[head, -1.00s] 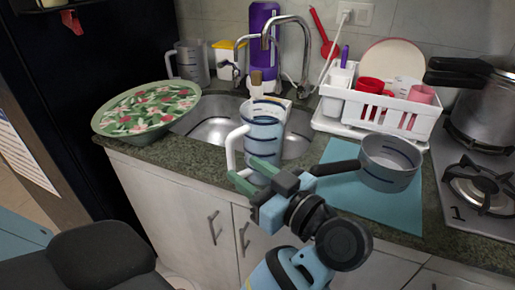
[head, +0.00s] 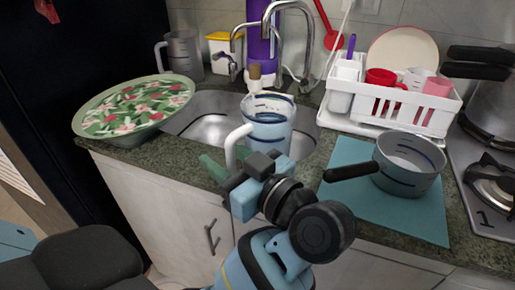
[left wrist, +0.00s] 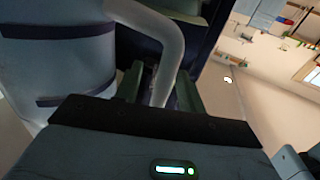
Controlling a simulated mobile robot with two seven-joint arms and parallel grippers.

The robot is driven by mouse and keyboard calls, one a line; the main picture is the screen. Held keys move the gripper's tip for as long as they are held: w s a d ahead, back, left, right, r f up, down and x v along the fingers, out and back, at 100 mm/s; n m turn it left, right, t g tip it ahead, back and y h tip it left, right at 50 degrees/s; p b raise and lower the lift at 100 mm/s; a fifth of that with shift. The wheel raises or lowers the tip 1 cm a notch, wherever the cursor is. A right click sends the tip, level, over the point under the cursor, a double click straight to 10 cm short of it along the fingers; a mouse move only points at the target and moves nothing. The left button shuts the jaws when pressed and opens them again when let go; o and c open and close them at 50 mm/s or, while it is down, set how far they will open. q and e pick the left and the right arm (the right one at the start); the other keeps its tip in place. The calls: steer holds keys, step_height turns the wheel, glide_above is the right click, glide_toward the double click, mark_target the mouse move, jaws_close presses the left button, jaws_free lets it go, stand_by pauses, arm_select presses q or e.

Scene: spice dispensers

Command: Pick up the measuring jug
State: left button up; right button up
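The measuring jug (head: 269,133) is a pale, translucent blue jug with dark bands and a white handle on its left. It looks upright at the front of the sink, its base hidden behind my gripper. My left gripper (head: 226,170) is at the lower part of the handle, with one green finger showing left of it. In the left wrist view the jug (left wrist: 65,70) fills the left side, and its handle (left wrist: 168,45) comes down between the fingers of my left gripper (left wrist: 160,90). A gap seems to show beside the handle, so the fingers look open. My right gripper is not in view.
A saucepan (head: 412,165) stands on a blue mat (head: 350,205) to the right, its handle pointing left. A white dish rack (head: 395,110) is behind. A patterned bowl (head: 100,135) stands left of the sink (head: 208,130). The tap (head: 307,45) rises behind the jug.

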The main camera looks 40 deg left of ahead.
arm_select(q)
steer(key=shift+a, duration=0.25)
steer(key=shift+d, duration=0.1)
steer(key=shift+c, duration=0.8)
jaws_close()
steer(key=shift+r, duration=0.1)
stand_by(0.4)
